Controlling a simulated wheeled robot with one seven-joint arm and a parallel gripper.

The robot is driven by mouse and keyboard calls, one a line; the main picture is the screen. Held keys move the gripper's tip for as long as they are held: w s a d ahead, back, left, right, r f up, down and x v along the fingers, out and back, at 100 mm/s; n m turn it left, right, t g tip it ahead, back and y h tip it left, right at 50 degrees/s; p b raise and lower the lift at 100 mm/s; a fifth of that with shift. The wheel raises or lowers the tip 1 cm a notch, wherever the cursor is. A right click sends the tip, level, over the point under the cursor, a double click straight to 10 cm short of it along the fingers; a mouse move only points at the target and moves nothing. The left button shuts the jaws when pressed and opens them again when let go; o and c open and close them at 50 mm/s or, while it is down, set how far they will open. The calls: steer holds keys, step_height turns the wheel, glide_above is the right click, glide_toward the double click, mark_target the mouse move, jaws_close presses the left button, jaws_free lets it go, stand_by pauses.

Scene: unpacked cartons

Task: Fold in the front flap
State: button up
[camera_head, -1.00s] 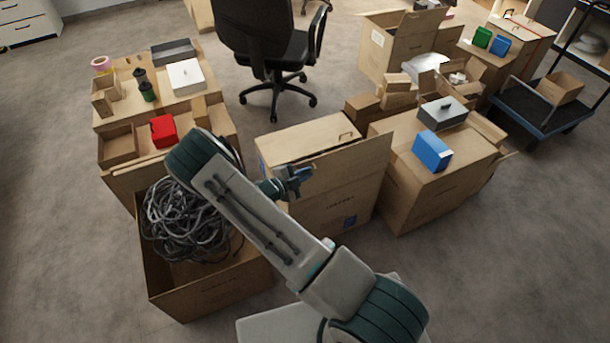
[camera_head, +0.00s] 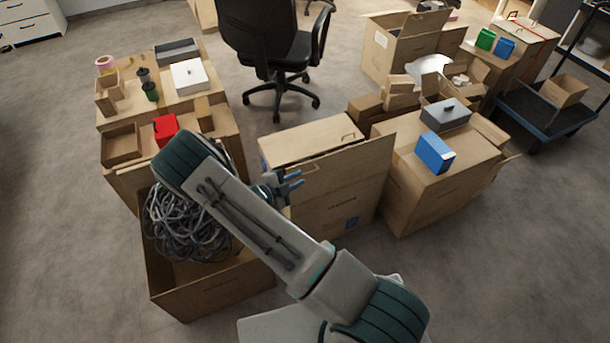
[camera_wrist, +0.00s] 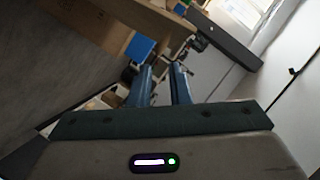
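The middle carton (camera_head: 330,212) stands closed at the sides, with a flat brown top (camera_head: 305,140) behind its front flap. The front flap (camera_head: 350,165) stands up along the carton's near top edge, tilted somewhat toward me. My gripper (camera_head: 298,181) is at the left end of this flap, on its near side; the head view does not settle whether they touch. In the wrist view my gripper (camera_wrist: 164,80) shows two blue fingers apart with nothing held between them. My arm hides the carton's lower left part.
An open carton of grey cables (camera_head: 183,225) stands at the left under my arm. A carton bearing a blue box (camera_head: 434,153) and a grey box (camera_head: 445,115) stands close on the right. A black office chair (camera_head: 265,45) is behind. Free floor lies at the lower right.

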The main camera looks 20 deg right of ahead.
steer(key=v, duration=0.8)
steer(key=shift+s+a, duration=0.2)
steer(key=shift+a, duration=0.15)
